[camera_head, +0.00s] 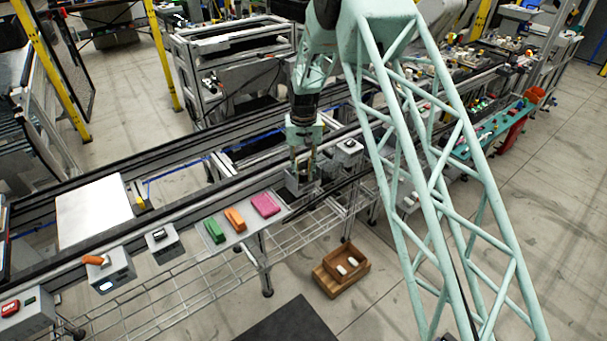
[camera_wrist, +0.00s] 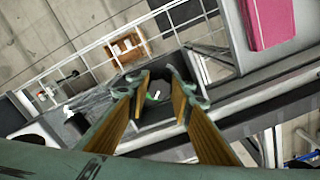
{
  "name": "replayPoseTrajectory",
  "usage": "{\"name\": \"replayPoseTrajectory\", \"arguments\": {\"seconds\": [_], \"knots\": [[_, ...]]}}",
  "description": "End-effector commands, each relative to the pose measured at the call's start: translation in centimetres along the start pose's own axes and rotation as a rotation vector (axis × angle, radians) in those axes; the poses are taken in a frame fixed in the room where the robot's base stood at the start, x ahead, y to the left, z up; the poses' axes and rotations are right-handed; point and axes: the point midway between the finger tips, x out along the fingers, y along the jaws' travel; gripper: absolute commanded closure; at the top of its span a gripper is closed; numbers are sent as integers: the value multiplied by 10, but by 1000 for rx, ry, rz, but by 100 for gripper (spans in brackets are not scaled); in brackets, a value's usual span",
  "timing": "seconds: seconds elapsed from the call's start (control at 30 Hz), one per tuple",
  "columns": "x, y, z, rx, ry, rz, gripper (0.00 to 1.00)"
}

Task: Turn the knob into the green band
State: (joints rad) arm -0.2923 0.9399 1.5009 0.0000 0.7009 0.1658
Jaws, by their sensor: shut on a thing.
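My gripper (camera_head: 302,172) points down over a grey box (camera_head: 299,188) at the edge of the conveyor line. In the wrist view my gripper (camera_wrist: 158,82) has its two long yellow-brown fingers on either side of a dark round knob (camera_wrist: 160,92), closed on it. A small patch of green, likely the green band (camera_wrist: 152,97), shows between the fingers. The fingers hide much of the knob and its dial, so its pointer's place cannot be told. In the head view the knob is hidden by the gripper.
Left of the gripper lie pink (camera_head: 265,205), orange (camera_head: 235,219) and green (camera_head: 214,231) blocks on a grey plate. Other control boxes stand along the edge, one with an orange handle (camera_head: 96,260). A wooden crate (camera_head: 341,281) sits on the floor.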

Motion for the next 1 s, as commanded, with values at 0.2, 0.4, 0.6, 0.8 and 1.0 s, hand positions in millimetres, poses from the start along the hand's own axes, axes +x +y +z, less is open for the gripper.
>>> {"name": "replayPoseTrajectory", "arguments": {"seconds": [0.2, 0.4, 0.6, 0.8, 1.0], "knots": [[0, 0, 0, -1, -1, 0, 78], [0, 0, 0, -1, 0, 0, 73], [-1, 0, 0, -1, 0, 0, 73], [-9, 0, -1, -2, 2, 0, 73], [-27, 0, 0, -2, 1, 0, 73]]}}
